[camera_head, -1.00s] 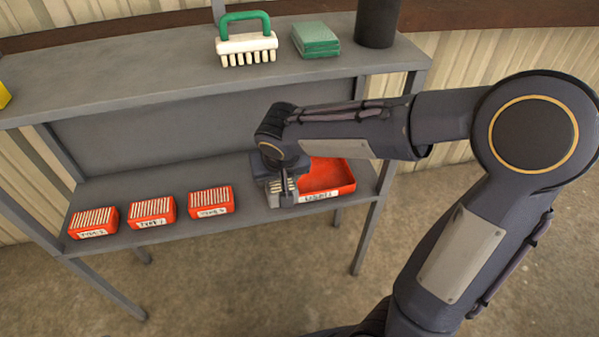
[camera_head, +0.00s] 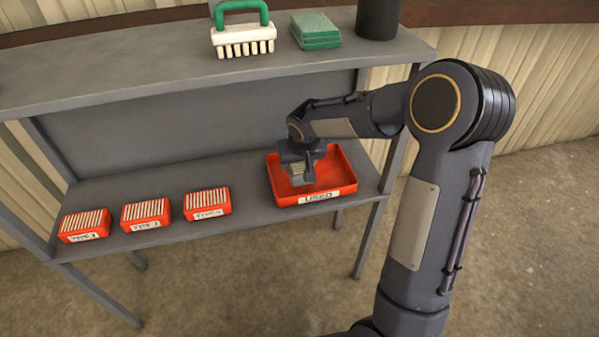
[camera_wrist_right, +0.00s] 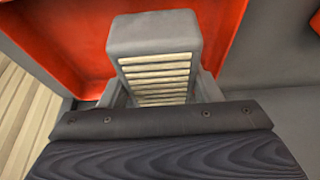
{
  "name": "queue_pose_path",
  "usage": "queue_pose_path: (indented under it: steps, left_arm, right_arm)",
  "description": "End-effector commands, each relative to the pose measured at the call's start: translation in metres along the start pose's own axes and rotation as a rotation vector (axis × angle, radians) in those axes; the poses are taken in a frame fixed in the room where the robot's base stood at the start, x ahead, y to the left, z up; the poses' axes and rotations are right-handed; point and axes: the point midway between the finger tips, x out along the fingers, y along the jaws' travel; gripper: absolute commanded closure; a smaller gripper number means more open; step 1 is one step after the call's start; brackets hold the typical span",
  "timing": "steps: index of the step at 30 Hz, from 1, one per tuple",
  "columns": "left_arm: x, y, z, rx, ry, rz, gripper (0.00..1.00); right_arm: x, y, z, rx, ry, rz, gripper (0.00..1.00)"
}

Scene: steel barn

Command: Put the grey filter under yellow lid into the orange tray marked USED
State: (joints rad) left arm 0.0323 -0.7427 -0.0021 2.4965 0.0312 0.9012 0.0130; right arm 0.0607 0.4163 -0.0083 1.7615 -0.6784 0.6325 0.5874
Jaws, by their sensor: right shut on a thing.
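The orange tray marked USED (camera_head: 342,182) sits on the right part of the lower shelf, its label facing front. My right gripper (camera_head: 302,176) is over the tray's left half, shut on the grey filter (camera_head: 297,178). In the right wrist view the grey filter (camera_wrist_right: 155,42) shows its pale slats between the fingers, with orange tray surface (camera_wrist_right: 90,40) behind it. I cannot tell whether the filter touches the tray floor. No yellow lid is seen in these views. My left gripper is not in view.
Several orange slatted filters (camera_head: 145,213) with TYPE labels stand in a row on the lower shelf (camera_head: 240,228), left of the tray.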

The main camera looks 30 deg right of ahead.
Motion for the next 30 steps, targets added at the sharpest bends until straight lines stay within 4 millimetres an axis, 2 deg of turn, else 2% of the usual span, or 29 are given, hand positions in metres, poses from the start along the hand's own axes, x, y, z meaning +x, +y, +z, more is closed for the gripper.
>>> queue_pose_path:
  steps: [7,19,20,21,24,30]
  left_arm:
    - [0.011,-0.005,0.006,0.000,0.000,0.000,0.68]
    - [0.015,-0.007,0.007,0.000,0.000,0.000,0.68]
    - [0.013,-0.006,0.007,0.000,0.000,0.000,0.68]
    - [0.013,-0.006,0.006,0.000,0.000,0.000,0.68]
    - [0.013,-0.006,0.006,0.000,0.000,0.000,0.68]
    - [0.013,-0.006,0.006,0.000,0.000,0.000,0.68]
  right_arm:
    - [0.035,0.003,0.010,0.001,-0.002,0.001,0.70]
    - [0.040,0.003,0.012,0.001,0.000,0.001,0.70]
    - [0.039,0.003,0.012,0.001,-0.001,0.001,0.40]
    - [0.038,0.003,0.012,0.001,-0.001,0.001,0.34]
    - [0.038,0.003,0.012,0.001,-0.001,0.001,0.21]
    - [0.038,0.003,0.012,0.001,-0.001,0.001,0.20]
